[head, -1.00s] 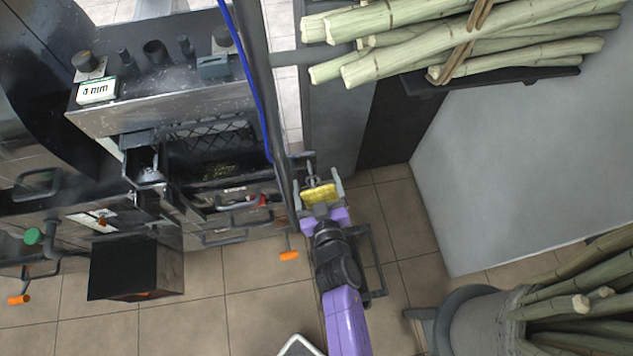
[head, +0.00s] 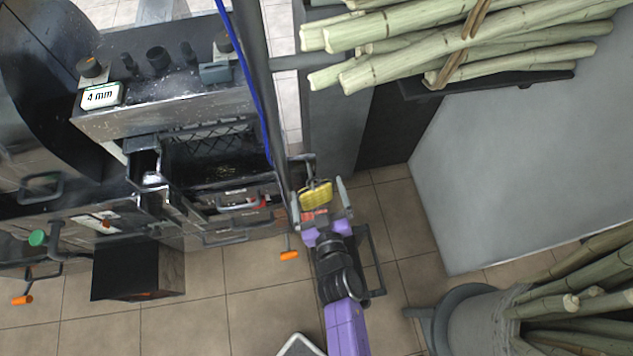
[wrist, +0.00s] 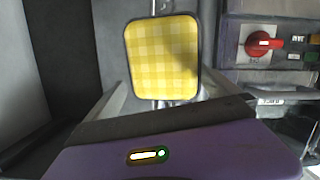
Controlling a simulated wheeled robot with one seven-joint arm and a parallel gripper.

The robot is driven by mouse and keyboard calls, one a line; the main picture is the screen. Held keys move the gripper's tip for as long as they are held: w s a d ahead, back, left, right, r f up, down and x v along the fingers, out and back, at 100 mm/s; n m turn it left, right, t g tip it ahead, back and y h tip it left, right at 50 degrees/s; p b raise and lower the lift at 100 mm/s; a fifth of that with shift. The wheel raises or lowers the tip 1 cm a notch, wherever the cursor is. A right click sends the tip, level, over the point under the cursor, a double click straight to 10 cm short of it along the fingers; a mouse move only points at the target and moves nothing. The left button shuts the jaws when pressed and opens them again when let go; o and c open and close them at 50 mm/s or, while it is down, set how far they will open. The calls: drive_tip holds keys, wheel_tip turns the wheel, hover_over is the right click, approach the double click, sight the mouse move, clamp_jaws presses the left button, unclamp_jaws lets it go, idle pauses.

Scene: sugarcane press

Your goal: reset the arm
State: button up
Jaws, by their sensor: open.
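My purple arm reaches up from the bottom of the head view. My gripper (head: 321,197) is open beside the right end of the press, with one finger on each side. In the wrist view the same pad (wrist: 162,58) is in front of my gripper, with a dark rim and a metal stem. The fingers are spread wider than the pad in the head view, and I see no contact. My gripper's purple body hides the lower part of the wrist view.
The press (head: 170,110) with a 4 mm display (head: 102,96) fills the left. A dark upright pole (head: 268,110) with a blue cable stands close to my gripper. Cane bundles (head: 450,45) lie upper right; a cane-filled bin (head: 480,325) stands lower right.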

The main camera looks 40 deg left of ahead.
drive_tip(key=shift+p+v, duration=0.85)
drive_tip(key=shift+v, duration=1.75)
drive_tip(key=shift+d, duration=0.1)
drive_tip(key=s+d+r+m+t+h, duration=0.1)
drive_tip(key=s+d+m+h, duration=0.1)
drive_tip(key=d, duration=0.5)
drive_tip(key=s+d+r+m+t+h, duration=0.1)
drive_tip(key=s+d+r+m+t, duration=0.15)
drive_tip(key=d, duration=0.35)
drive_tip(key=s+d+r+m+h, duration=0.2)
drive_tip(key=s+d+r+h, duration=0.1)
drive_tip(key=s+d+r, duration=0.2)
drive_tip(key=s+d+r+m+t+h, duration=0.1)
drive_tip(key=s+d+r+m+h, duration=0.2)
drive_tip(key=d+r, duration=0.7)
drive_tip(key=s+d+r+m+h, duration=0.3)
drive_tip(key=s+d+r, duration=0.4)
drive_tip(key=d, duration=0.1)
drive_tip(key=shift+d+r, duration=0.2)
drive_tip(key=shift+d, duration=0.15)
